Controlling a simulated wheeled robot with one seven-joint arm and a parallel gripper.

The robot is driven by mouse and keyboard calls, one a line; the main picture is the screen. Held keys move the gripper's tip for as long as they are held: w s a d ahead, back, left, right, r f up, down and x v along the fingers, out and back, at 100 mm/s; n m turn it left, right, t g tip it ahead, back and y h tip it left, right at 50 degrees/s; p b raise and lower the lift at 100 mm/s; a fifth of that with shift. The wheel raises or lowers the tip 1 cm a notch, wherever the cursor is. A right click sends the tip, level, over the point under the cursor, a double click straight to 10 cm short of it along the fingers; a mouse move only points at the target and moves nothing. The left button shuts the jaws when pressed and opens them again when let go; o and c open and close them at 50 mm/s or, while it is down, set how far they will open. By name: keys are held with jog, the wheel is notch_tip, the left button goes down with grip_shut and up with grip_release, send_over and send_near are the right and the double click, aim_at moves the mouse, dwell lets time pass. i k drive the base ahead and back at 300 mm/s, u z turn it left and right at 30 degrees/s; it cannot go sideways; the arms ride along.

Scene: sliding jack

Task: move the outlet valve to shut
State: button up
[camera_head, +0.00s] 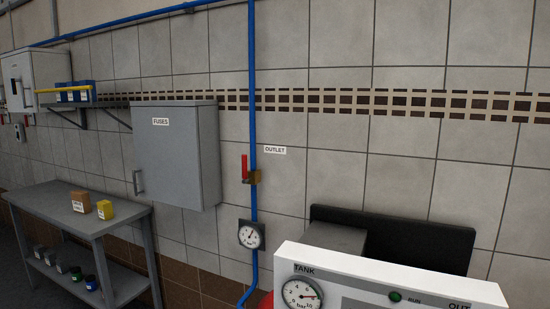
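The outlet valve (254,177) sits on a vertical blue pipe (252,90) on the tiled wall, left of a white OUTLET label (275,150). It has a brass body and a red lever handle (244,167). The lever stands upright, alongside the pipe and parallel to it. A round gauge (250,235) is on the same pipe below the valve. My gripper is not in view.
A grey FUSES cabinet (176,155) hangs left of the valve. A white panel (390,275) with a TANK gauge (301,294) stands in front at lower right. A grey table (75,208) with small boxes is at left.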

aim_at(245, 174)
jog(key=u, duration=0.05)
jog(key=i, duration=0.85)
jog(key=u, duration=1.1)
jog(key=i, duration=0.65)
jog(key=u, duration=0.75)
